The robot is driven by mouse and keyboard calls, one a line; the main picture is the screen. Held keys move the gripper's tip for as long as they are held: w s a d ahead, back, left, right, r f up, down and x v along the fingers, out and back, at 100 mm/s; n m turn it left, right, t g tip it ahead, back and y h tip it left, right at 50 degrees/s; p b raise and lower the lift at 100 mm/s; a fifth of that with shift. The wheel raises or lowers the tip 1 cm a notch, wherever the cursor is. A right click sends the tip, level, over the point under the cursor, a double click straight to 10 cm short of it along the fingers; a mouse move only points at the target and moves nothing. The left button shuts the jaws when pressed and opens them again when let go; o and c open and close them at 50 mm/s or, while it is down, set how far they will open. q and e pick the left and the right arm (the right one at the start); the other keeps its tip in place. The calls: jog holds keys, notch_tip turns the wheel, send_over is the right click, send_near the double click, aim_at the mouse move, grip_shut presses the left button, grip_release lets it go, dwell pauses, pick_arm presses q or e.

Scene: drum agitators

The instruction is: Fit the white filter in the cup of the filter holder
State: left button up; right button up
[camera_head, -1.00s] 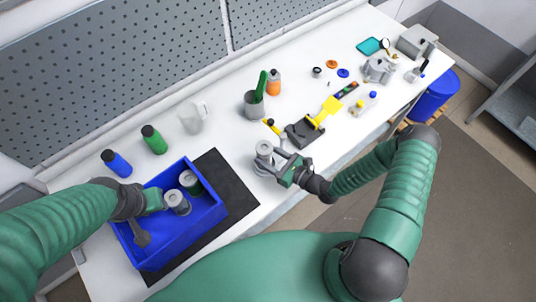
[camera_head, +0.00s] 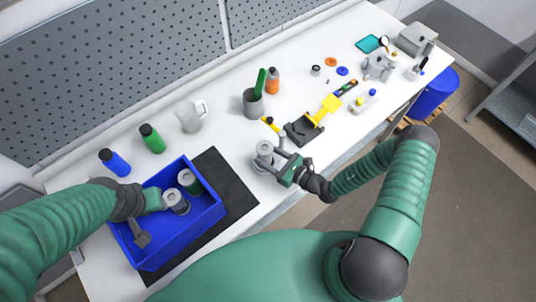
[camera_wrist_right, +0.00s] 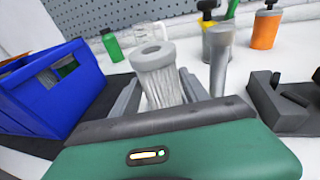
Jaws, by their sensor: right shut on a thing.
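The white pleated filter (camera_wrist_right: 160,80) has a grey ring on top and stands between the fingers of my right gripper (camera_wrist_right: 168,92), which is shut on it. In the head view the filter (camera_head: 264,149) is above a pale round base (camera_head: 261,165), perhaps the filter holder's cup. Whether its lower end is inside the cup is hidden. A grey post (camera_wrist_right: 219,62) rises right beside the filter. My left gripper (camera_head: 153,200) is in the blue crate beside a grey-white cylinder (camera_head: 175,202); its jaws are not clear.
The blue crate (camera_head: 165,255) stands on a black mat (camera_head: 232,192) at left. A grey cup (camera_head: 252,103), an orange bottle (camera_head: 273,82) and a clear jug (camera_head: 192,116) stand behind.

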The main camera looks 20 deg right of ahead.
jog(key=shift+f, duration=0.15)
jog(key=o, duration=1.5)
jog(key=shift+o, duration=0.3)
jog(key=shift+o, duration=1.2)
